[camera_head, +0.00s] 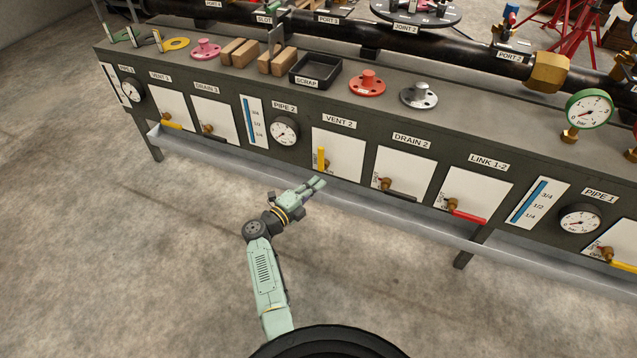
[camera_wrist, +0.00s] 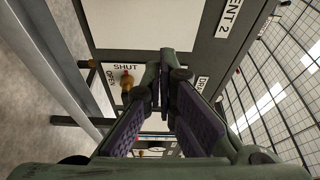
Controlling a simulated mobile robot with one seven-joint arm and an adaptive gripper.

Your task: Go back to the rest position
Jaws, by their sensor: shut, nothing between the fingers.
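My gripper (camera_head: 317,184) is at the end of my green arm, in front of the bench's lower front edge. In the head view it appears just below the VENT 2 panel (camera_head: 346,155) and its upright yellow lever (camera_head: 321,158). A small gap shows between fingertips and lever. In the wrist view the gripper's fingers (camera_wrist: 163,82) come together at their tips and hold nothing. The brass VENT 2 valve (camera_wrist: 127,80) shows left of the fingertips, beside its SHUT and OPEN labels. Its lever cannot be made out in the wrist view.
A grey ledge (camera_head: 380,215) runs along the bench front near my gripper. DRAIN 2 (camera_head: 405,170) and LINK 1-2 (camera_head: 475,195) panels stand to the right, and the PIPE 2 gauge (camera_head: 284,131) to the left. The concrete floor (camera_head: 130,260) at left is clear.

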